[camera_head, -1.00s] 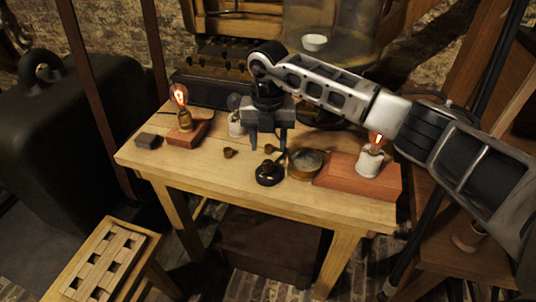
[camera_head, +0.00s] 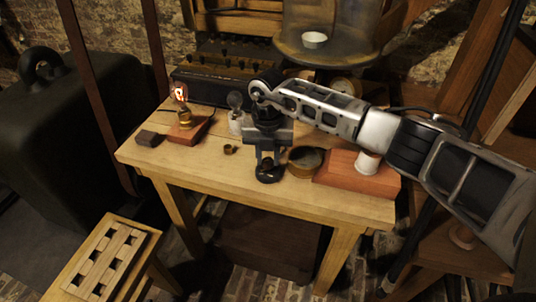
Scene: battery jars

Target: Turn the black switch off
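The black switch (camera_head: 268,176) is a small round black piece near the table's front edge. My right gripper (camera_head: 268,160) points down directly over it, with its fingers close together on either side of the switch's top; they look shut on it. The fingers hide the upper part of the switch. My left gripper is not in view.
On the wooden table (camera_head: 210,169), a round brass-rimmed dish (camera_head: 305,161) and a red-brown block (camera_head: 350,181) with a white lamp socket (camera_head: 367,163) stand right of the switch. A lit bulb (camera_head: 181,95) stands left; small brown knobs (camera_head: 231,149) lie nearby.

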